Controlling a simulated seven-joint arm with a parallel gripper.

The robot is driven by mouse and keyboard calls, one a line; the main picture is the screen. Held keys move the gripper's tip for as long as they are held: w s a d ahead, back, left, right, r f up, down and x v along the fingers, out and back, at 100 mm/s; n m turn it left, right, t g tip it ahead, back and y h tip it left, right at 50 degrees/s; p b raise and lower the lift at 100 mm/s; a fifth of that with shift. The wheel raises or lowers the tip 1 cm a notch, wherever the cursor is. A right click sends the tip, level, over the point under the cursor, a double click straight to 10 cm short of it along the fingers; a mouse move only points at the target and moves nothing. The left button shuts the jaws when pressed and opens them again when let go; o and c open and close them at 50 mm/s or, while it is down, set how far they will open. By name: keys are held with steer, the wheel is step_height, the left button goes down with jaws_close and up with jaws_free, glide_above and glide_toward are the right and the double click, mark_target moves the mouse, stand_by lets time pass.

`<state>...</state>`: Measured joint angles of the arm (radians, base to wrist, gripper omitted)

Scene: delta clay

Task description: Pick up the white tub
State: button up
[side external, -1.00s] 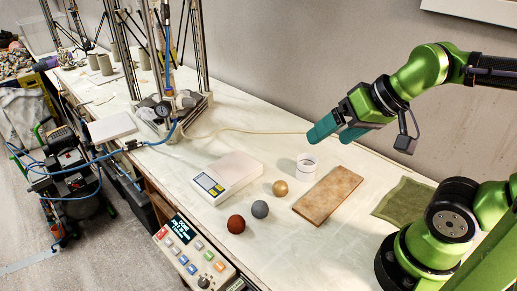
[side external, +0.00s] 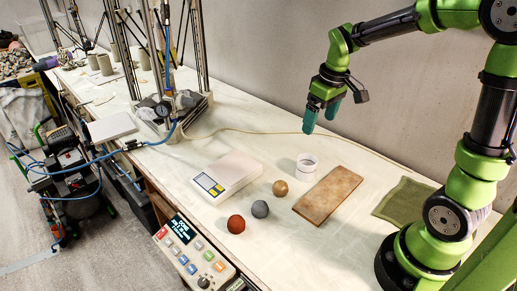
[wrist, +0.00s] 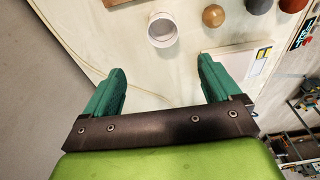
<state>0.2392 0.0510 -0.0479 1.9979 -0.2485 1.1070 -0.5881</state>
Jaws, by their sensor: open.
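The white tub (side external: 306,167) stands upright on the pale table, between the brown board and the scale. In the wrist view the tub (wrist: 163,30) shows near the top middle, its open mouth facing the camera, ahead of the fingertips. My gripper (side external: 322,116) hangs above and behind the tub, pointing down, with teal fingers apart. In the wrist view my gripper (wrist: 161,77) is open with nothing between its fingers.
A tan ball (side external: 280,188), a grey ball (side external: 260,209) and a red ball (side external: 236,224) lie left of the board (side external: 328,194). A scale (side external: 228,176) stands further left. A green cloth (side external: 405,202) lies right. A thin yellow hose (side external: 262,131) runs behind the tub.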

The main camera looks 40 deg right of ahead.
glide_above(306, 164)
steer(key=s+a, duration=0.2)
step_height(306, 164, down, 12)
steer(key=shift+d+r, duration=0.1)
steer(key=shift+r, duration=0.05)
steer(key=f, duration=0.5)
steer(key=shift+w, duration=0.35)
steer(key=c, duration=1)
